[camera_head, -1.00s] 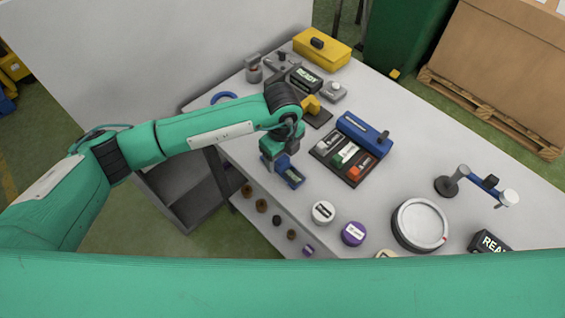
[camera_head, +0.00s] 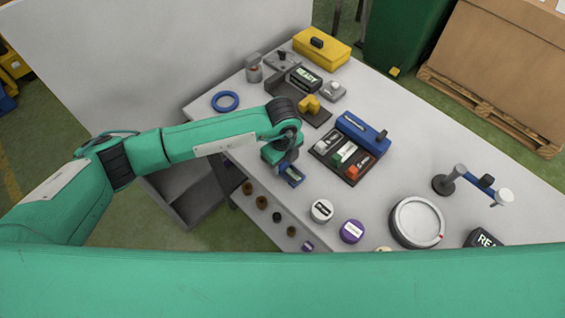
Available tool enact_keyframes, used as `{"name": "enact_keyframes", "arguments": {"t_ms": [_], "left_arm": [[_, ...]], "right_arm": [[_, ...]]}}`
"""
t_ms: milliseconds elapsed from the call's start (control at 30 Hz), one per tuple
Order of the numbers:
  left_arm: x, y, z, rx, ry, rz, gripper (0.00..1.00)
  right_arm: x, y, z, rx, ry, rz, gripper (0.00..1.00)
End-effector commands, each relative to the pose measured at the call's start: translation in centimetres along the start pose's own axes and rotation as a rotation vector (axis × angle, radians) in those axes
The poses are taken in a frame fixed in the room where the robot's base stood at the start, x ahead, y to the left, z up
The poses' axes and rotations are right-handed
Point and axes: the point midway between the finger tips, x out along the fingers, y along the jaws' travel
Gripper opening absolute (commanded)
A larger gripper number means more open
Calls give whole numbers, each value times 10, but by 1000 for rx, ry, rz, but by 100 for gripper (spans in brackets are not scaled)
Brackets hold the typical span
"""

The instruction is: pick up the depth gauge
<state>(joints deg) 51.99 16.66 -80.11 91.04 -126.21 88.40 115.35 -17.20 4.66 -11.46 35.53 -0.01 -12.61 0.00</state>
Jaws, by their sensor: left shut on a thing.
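My left gripper (camera_head: 286,170) is over the near left part of the grey table, pointing down. It is shut on a small blue block with a dark window on its face (camera_head: 293,176), which I take to be the depth gauge. The gripper and wrist hide part of the block. I cannot tell whether it touches the table or is just above it. My right gripper is out of view.
A dark tray (camera_head: 321,154) with white, green and red pieces and a blue block (camera_head: 362,134) is close to the right of the gripper. White (camera_head: 321,211) and purple (camera_head: 351,231) discs lie nearer. A blue ring (camera_head: 225,101) lies on the left.

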Motion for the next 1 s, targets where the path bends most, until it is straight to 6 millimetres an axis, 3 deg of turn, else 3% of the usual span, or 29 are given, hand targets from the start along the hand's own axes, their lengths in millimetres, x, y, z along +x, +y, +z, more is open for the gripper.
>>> {"name": "enact_keyframes", "arguments": {"t_ms": [167, 367, 800, 1000], "left_arm": [[-5, -1, 0, 0, -1, -2, 16], [-27, -1, 0, 2, -1, -4, 16], [-134, -1, 0, 2, -2, -6, 16], [-173, 0, 0, 1, -2, -3, 16]], "right_arm": [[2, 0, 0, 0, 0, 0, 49], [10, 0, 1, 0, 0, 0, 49], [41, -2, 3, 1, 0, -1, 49], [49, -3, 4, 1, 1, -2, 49]]}}
